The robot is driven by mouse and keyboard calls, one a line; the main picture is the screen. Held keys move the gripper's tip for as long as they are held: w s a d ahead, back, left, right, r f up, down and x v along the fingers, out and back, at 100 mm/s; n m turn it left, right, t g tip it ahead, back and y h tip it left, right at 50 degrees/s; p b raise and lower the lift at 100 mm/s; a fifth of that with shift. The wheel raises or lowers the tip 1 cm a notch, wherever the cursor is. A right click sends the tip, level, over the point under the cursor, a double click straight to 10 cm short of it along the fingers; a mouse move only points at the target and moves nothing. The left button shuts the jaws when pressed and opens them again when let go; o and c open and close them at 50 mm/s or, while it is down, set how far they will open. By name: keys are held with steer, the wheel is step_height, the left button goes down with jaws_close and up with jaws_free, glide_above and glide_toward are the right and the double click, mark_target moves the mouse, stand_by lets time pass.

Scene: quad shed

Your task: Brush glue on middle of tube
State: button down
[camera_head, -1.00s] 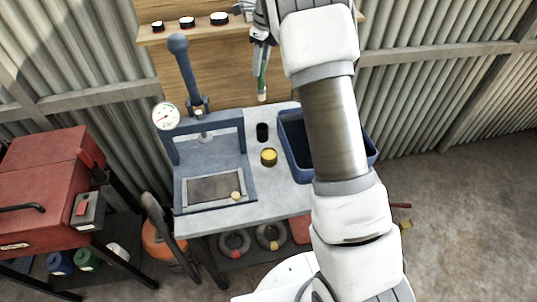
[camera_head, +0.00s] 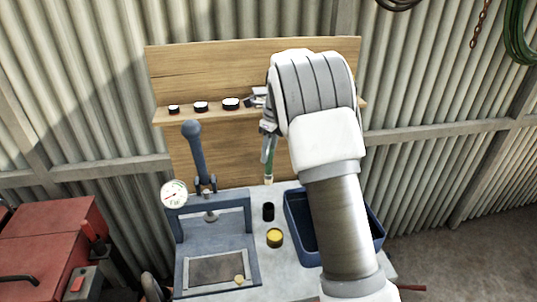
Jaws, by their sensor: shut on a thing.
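My gripper (camera_head: 268,147) is shut on a slim brush (camera_head: 268,170) with a green handle and a pale tip. The brush hangs tip down above the back of the workbench, in front of the wooden backboard. A small yellow-topped pot (camera_head: 274,237), perhaps the glue, stands on the bench below and nearer. A small black cylinder (camera_head: 268,211) stands just behind the pot, under the brush. I cannot make out a tube for certain. My arm hides part of the bench's right side and the shelf.
A blue press (camera_head: 212,225) with a gauge (camera_head: 174,194) stands at left on the bench. A blue bin (camera_head: 298,232) is at right, partly behind my arm. Several small dark round pieces (camera_head: 201,106) sit on the shelf. A red cabinet (camera_head: 55,240) is at far left.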

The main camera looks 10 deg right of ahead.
steer(key=s+f+b, duration=0.3)
steer(key=s+f, duration=0.6)
steer(key=f, duration=0.4)
steer(key=shift+s, duration=0.35)
steer(key=shift+f, duration=0.7)
stand_by(2.0)
step_height(320, 180, up, 7)
steer(key=p, duration=0.6)
stand_by(0.9)
